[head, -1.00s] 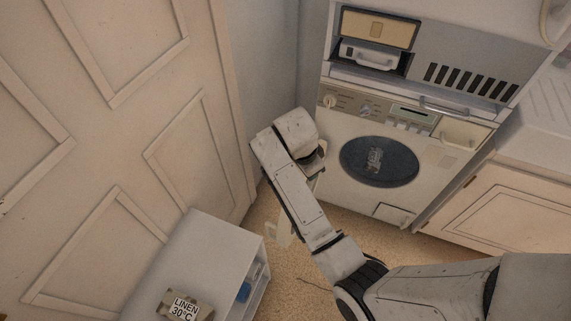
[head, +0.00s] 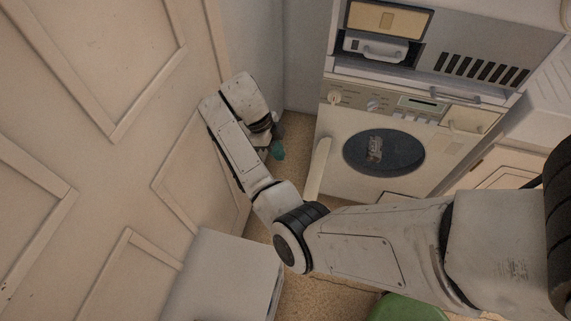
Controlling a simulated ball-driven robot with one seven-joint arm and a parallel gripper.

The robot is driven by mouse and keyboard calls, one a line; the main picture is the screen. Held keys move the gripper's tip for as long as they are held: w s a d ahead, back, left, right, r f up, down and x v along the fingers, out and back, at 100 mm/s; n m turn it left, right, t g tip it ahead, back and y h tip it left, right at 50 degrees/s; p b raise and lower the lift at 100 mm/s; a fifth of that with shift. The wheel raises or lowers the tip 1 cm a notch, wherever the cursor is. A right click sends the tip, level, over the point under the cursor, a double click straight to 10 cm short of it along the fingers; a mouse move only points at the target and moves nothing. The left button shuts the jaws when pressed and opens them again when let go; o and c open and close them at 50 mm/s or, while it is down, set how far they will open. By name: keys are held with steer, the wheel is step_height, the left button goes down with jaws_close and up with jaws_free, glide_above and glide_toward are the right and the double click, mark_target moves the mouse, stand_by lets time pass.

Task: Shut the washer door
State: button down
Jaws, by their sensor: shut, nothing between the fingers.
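The white washer (head: 338,128) stands at the back, right of centre. Its front has a round dark opening or window (head: 383,153) with a small greyish shape in its middle. A pale narrow panel (head: 318,169) stands out at the washer's lower left; it looks like the door seen nearly edge-on, standing open. My gripper (head: 278,148) points down left of this panel, apart from it, over the floor by the wall corner. It is shut and empty; the wrist hides part of it.
A panelled door (head: 85,170) fills the left side, close to my arm. A white low cabinet (head: 220,275) stands at the lower left. A drawer unit (head: 470,60) sits above the washer. A green rounded object (head: 408,308) shows at the bottom. Some floor is free below the panel.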

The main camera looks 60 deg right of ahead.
steer(key=b, duration=0.2)
glide_toward(306, 192)
steer(key=w+d+f, duration=0.2)
steer(key=w+f, duration=0.2)
steer(key=f, duration=0.1)
steer(key=shift+s+d+f+p, duration=0.1)
steer(key=shift+s+d+p, duration=0.25)
steer(key=shift+s, duration=0.6)
steer(key=shift+s+d+f+p, duration=0.15)
steer(key=shift+s+d, duration=0.25)
steer(key=shift+s, duration=0.6)
